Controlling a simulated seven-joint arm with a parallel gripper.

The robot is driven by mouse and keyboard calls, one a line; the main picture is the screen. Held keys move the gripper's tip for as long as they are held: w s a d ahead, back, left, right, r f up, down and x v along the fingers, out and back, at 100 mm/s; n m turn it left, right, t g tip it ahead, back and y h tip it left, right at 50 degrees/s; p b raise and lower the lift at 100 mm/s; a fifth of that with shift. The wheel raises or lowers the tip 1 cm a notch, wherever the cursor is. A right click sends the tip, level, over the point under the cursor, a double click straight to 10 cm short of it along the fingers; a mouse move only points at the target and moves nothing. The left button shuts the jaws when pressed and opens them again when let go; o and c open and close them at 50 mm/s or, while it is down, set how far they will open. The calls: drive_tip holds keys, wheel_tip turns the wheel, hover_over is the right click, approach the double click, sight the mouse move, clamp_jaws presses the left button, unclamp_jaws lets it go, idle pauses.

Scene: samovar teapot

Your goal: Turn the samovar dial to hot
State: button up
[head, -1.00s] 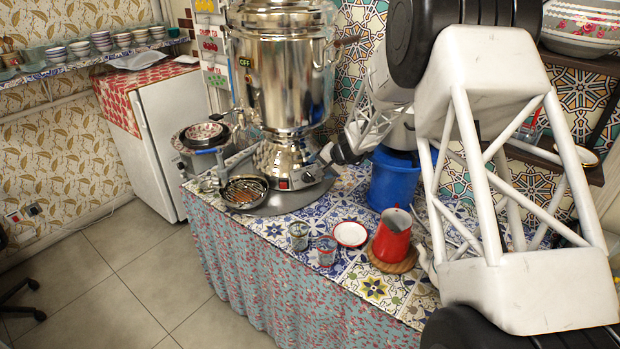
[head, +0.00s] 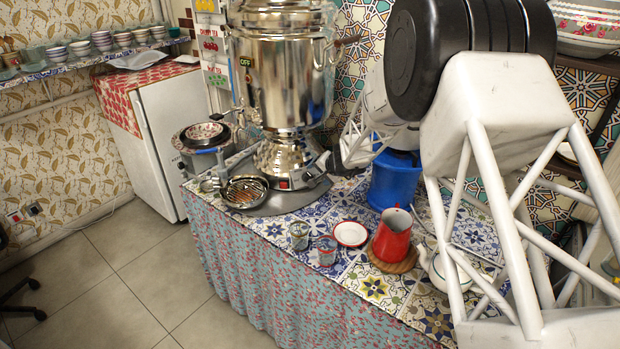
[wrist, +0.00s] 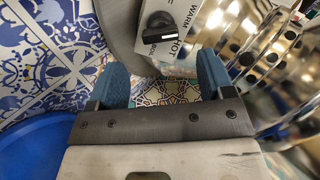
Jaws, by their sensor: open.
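The silver samovar (head: 280,85) stands on the tiled counter, its base (head: 290,160) on a grey round tray. The black dial (wrist: 162,24) is on a pale panel at the top of the wrist view. The words WARM and HOT are printed to its right; I cannot tell surely which mark it points at. My gripper (wrist: 160,68) is open, with its blue fingers spread below the dial in that view and nothing between them. In the head view my gripper (head: 328,163) is at the right side of the samovar's base, its fingers mostly hidden.
A blue bucket (head: 394,182) stands close behind my forearm. A red jug (head: 394,238), a white saucer (head: 350,234), small glasses (head: 327,251) and a white teapot (head: 452,268) are on the counter. A round grill pan (head: 245,191) lies left of the samovar base.

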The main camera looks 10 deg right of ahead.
sight(311, 176)
drive_tip(key=shift+w+f, duration=0.15)
drive_tip(key=shift+x, duration=3.7)
drive_tip(key=c, duration=0.9)
